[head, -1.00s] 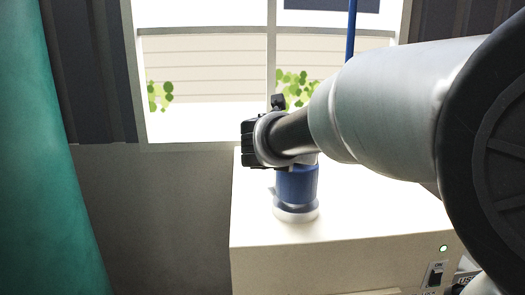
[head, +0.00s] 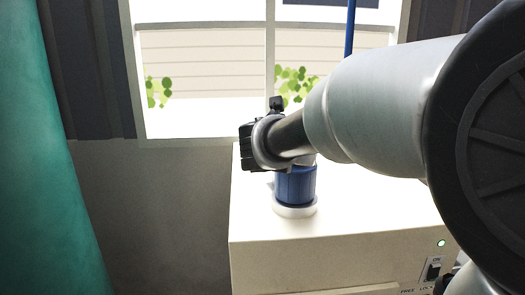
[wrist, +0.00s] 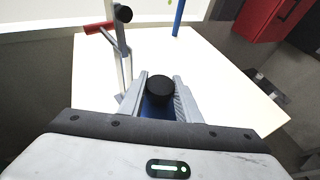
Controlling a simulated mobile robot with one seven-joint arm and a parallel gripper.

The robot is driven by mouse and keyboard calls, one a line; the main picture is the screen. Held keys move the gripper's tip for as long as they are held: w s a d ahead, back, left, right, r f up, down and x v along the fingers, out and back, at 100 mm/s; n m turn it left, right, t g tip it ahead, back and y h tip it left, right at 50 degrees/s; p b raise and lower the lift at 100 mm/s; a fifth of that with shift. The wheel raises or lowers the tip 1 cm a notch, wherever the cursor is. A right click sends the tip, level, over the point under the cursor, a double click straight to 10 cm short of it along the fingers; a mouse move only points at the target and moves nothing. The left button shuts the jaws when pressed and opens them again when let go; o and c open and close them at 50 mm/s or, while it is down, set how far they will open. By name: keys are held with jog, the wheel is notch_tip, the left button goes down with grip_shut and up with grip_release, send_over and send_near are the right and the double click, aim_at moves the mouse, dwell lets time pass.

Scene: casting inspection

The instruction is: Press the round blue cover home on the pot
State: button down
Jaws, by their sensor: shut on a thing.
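The round blue cover (head: 295,186) stands upright on a white bench-like box, under my gripper. A low white ring (head: 296,211), which seems to be the pot, shows around its foot. I cannot tell whether a gap is left between them. In the wrist view a black round knob (wrist: 159,88) sits between the jaws, with a strip of the blue cover (wrist: 155,111) below it. My gripper (wrist: 160,82) is shut on the cover, with one finger on each side of the knob. In the head view the wrist and arm hide the fingertips.
The white box (head: 330,230) has a switch (head: 434,271) and a lit green lamp (head: 441,243) at its front right. In the wrist view a metal post with a red handle (wrist: 98,28) stands left and a blue rod (wrist: 178,18) behind. The top right of the cover is free.

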jog(key=shift+f, duration=0.25)
jog(key=c, duration=1.2)
grip_release()
jog(key=shift+f, duration=0.1)
jog(key=p+v, duration=0.1)
jog(key=v, duration=1.6)
jog(key=shift+s+p, duration=0.2)
jog(key=shift+p, duration=0.15)
